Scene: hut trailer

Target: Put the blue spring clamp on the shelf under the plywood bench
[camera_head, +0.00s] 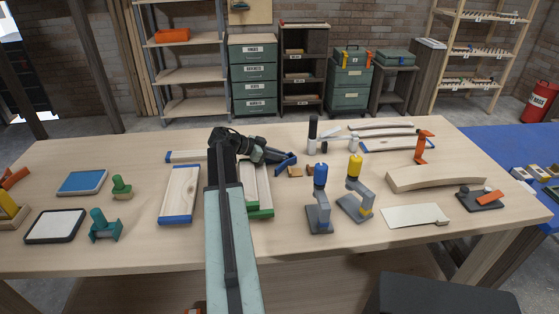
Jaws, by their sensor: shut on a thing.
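The plywood bench (130,234) fills the middle of the view, its top crowded with items. My gripper (279,156) is above the middle of the bench top, shut on the blue spring clamp (288,160). The clamp shows as a small blue shape at the jaws, partly hidden by them. The shelf under the bench (330,287) shows below the front edge; my arm hides part of it.
Grey-based tools with blue and yellow tops (320,205) stand right of my arm. A blue-edged board (179,193) lies left of it. A dark seat-like block (440,295) stands before the bench at right. Bare bench top shows along the front edge.

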